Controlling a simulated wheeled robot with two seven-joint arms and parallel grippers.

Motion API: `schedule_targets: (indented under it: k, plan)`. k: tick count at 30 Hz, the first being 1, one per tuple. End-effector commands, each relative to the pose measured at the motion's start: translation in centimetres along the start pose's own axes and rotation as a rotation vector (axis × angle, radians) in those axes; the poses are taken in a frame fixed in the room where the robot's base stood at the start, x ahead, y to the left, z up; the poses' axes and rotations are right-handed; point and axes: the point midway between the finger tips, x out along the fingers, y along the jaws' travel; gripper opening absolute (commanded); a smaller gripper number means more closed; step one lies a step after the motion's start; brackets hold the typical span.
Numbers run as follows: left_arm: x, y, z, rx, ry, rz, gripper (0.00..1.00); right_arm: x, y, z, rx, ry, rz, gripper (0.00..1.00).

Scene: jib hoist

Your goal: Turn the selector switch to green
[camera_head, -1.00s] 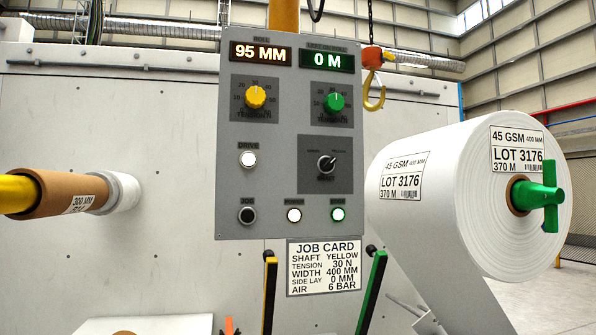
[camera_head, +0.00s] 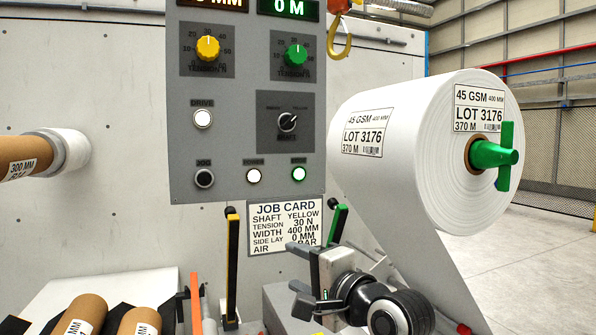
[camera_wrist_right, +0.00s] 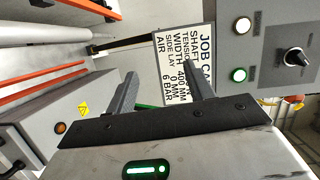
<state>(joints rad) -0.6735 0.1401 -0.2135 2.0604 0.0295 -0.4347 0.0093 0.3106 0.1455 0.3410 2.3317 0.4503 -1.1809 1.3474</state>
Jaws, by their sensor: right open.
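The selector switch (camera_head: 288,122) is a black round knob with a white pointer on the grey control panel (camera_head: 240,165). Its pointer leans up and to the right; the small labels above it are too blurred to read. It also shows at the right side of the right wrist view (camera_wrist_right: 295,60). My right gripper (camera_head: 293,268) is open and empty, below the panel and in front of the job card (camera_head: 285,226). In the right wrist view its fingers (camera_wrist_right: 159,72) stand apart with nothing between them. My left gripper is not in view.
Yellow (camera_head: 208,48) and green (camera_head: 295,54) tension knobs sit above the switch. A yellow lever (camera_head: 233,262) and a green lever (camera_head: 338,222) stand below the panel. A large white roll (camera_head: 410,150) is at the right. Cardboard cores (camera_head: 85,312) lie at lower left.

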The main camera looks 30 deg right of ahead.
Motion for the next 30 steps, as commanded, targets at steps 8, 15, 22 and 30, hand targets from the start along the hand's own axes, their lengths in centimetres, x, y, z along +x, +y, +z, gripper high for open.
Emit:
schedule_targets:
  k: [8, 15, 22, 30]
  plan:
    - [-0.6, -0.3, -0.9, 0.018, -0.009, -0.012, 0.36, -7.2, -16.5, -4.7, 0.643, -0.072, -0.268, 0.53]
    - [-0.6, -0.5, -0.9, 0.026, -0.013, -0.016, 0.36, -8.6, -19.1, -5.3, 0.795, -0.12, -0.31, 0.53]
    - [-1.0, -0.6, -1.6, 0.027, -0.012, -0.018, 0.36, -4.9, -20.3, -5.3, 0.796, -0.121, -0.306, 0.53]
    - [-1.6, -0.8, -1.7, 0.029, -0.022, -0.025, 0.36, 0.8, -22.3, -5.3, 0.793, -0.119, -0.306, 0.53]
